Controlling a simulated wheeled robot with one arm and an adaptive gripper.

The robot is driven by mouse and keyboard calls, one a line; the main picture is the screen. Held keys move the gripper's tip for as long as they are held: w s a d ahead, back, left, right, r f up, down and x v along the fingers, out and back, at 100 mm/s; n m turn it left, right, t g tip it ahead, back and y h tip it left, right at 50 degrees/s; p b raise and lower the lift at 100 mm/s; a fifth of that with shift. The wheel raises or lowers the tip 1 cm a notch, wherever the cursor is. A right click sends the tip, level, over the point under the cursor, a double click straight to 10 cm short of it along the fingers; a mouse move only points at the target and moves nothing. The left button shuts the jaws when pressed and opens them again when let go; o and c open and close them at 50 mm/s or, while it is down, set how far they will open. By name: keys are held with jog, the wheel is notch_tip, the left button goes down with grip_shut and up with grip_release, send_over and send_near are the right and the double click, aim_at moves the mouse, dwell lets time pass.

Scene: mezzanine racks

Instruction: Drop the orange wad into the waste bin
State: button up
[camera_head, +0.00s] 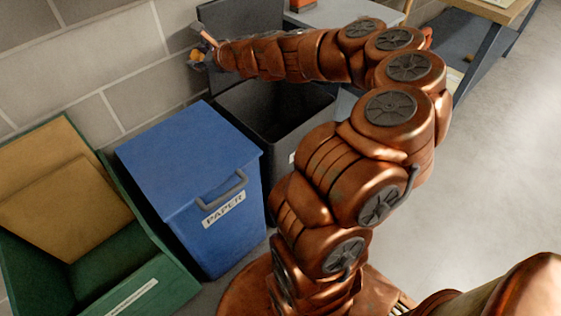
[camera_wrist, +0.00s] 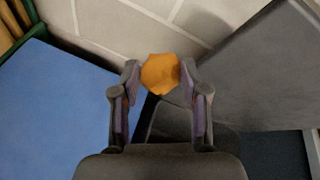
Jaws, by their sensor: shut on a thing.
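The orange wad (camera_wrist: 160,73) is pinched between the two fingertips of my gripper (camera_wrist: 160,76) in the wrist view. In the head view my gripper (camera_head: 200,50) is at the far left end of the outstretched arm, near the wall, and the wad cannot be made out there. The dark waste bin (camera_head: 277,160) stands open below the forearm, right of the blue bin. My gripper is higher than its rim and to the back left of its opening. My arm hides part of the bin.
A blue bin labelled PAPER (camera_head: 185,165), lid closed, stands left of the dark bin. A green crate (camera_head: 160,285) with cardboard (camera_head: 65,205) is further left. A dark upright panel (camera_head: 245,15) is behind the bin, and a block wall (camera_head: 85,60) runs along the back. Open floor (camera_head: 480,180) lies right.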

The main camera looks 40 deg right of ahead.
jog(key=s+d+f+m+h+b, duration=0.15)
jog(key=s+d+f+b, duration=0.25)
jog(key=d+f+b, duration=0.65)
jog(key=s+d+f+m+h+b, duration=0.15)
jog(key=s+d+f+b, duration=0.4)
jog(key=d+b, duration=0.7)
notch_tip(320, 180, down, 8)
jog(key=w+d+b, duration=0.1)
jog(key=b, duration=0.4)
jog(key=shift+w+d+r, duration=0.2)
jog(key=shift+w, duration=0.05)
jog(key=o, duration=1.1)
jog(key=v, duration=1.2)
jog(key=shift+r, duration=0.1)
